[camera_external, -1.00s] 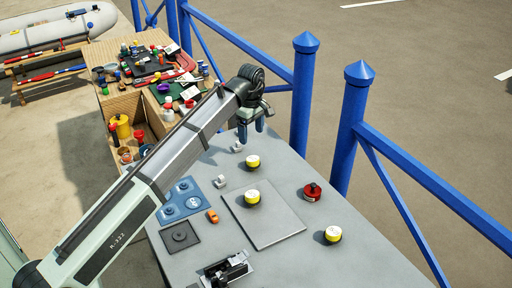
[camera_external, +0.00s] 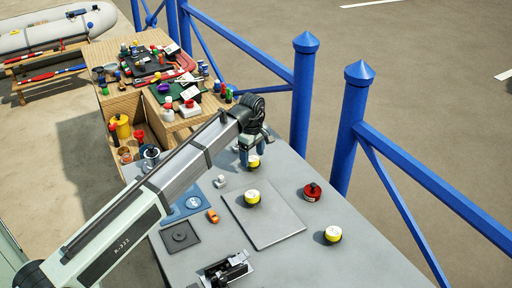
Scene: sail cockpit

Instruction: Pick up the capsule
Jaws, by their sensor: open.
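I cannot tell for sure which piece is the capsule. Several short yellow-and-white round pieces are on the grey table: one (camera_external: 254,162) right by my gripper, one on the grey plate (camera_external: 252,197), and one near the right edge (camera_external: 333,234). A red round piece (camera_external: 312,192) and a small orange piece (camera_external: 212,216) also lie there. My gripper (camera_external: 251,156) is open, pointing down, at or just above the far yellow-and-white piece and partly covering it. Whether the fingers stand around it or in front of it is unclear.
A flat grey plate (camera_external: 275,225) lies mid-table. A blue panel (camera_external: 183,204), a dark square pad (camera_external: 180,236) and a black fitting (camera_external: 229,270) are at left and front. A wooden bench with clutter stands behind. Blue railing posts (camera_external: 353,130) line the right.

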